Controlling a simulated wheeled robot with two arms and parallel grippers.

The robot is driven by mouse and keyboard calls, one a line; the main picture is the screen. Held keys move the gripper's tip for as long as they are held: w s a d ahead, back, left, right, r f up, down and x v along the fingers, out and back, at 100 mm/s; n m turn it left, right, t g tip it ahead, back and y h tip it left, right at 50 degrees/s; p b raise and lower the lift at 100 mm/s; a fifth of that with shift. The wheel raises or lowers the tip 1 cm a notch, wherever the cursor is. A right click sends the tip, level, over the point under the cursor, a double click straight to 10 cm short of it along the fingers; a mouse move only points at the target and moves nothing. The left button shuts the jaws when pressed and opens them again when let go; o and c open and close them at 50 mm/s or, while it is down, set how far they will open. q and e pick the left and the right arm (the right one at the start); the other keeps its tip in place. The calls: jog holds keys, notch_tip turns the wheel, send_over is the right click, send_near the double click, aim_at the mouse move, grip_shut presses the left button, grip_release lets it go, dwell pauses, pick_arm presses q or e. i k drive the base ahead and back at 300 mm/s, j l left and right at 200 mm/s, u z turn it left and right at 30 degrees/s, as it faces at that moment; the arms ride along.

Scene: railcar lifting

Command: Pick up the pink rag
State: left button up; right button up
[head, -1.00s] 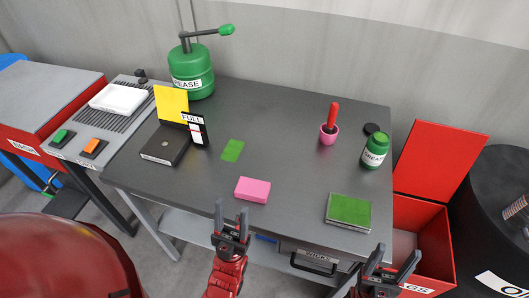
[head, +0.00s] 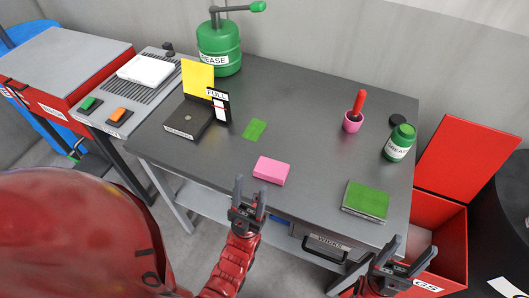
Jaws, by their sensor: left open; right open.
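The pink rag (head: 271,170) is a small folded block lying flat on the dark grey table (head: 310,130), near its front edge. My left gripper (head: 250,192) is open and empty, just in front of the table edge and below the rag in the picture. It appears apart from the rag. My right gripper (head: 385,252) is open and empty, in front of the table's right front corner, below the green pad. Nothing hides the rag.
A green pad (head: 366,200), a grease jar (head: 399,143), a pink cup with a red handle (head: 353,121) and a flat green piece (head: 254,130) are on the table. A black box (head: 187,119) stands left. A drawer labelled WICKS (head: 325,248) is below. An open red bin (head: 440,235) is right.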

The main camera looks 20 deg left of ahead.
aim_at(273, 171)
jog(key=l+u, duration=0.1)
jog(key=u, duration=1.35)
jog(key=k+l+u, duration=0.15)
jog(key=k+l, duration=0.15)
jog(key=k+l+u, duration=0.15)
jog(key=k+l, duration=0.15)
jog(key=l, duration=0.15)
jog(key=i, duration=0.35)
